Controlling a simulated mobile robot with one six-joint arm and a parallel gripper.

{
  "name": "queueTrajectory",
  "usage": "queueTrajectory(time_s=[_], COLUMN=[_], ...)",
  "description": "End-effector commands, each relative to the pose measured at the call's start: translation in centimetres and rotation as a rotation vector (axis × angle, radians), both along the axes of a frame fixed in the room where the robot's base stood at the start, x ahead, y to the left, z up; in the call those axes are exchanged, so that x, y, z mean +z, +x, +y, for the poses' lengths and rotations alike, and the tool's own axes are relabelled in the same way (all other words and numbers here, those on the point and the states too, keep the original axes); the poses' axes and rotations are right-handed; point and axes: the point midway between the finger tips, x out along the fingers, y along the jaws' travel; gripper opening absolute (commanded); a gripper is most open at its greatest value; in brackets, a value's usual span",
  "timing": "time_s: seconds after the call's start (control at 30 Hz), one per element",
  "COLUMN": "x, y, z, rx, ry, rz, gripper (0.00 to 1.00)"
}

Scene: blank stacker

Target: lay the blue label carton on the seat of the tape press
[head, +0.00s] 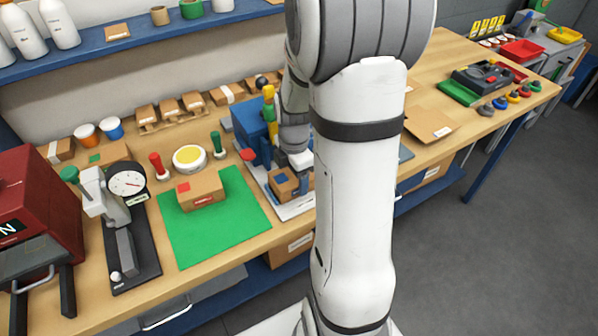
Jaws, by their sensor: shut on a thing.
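The blue label carton (283,186) is a small brown box with a blue patch on top, just left of my white forearm. My gripper (287,170) is shut on it from above; the arm hides much of the gripper and the carton's right side. The carton is over the pale plate (296,209) at the front of a blue machine (248,122) with a red knob, which looks like the tape press. I cannot tell whether the carton touches the plate or hangs just above it.
Left of the press, a red label carton (200,190) lies on a green mat (222,231). A dial gauge stand (127,183) and a dark red machine (32,215) stand further left. Small cartons (168,109) line the back. My arm hides the bench right of the press.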

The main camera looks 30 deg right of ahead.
Motion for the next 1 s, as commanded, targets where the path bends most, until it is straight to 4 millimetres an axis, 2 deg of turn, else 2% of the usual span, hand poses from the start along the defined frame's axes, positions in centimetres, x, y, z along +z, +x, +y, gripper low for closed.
queueTrajectory(time_s=[0.33, 0.37, 0.6, 0.87, 1.0], x=[-0.4, -0.3, -0.3, -0.1, 1.0], y=[0.0, 0.0, 0.0, 0.0, 0.1], z=[0.1, 0.1, 0.1, 0.1, 0.1], rx=[0.002, 0.002, 0.003, 0.003, 0.003], ry=[0.0, 0.0, 0.0, 0.0, -0.001], rz=[-0.001, -0.001, 0.0, 0.0, -0.004], gripper=[0.46, 0.71, 0.91, 0.91, 0.91])
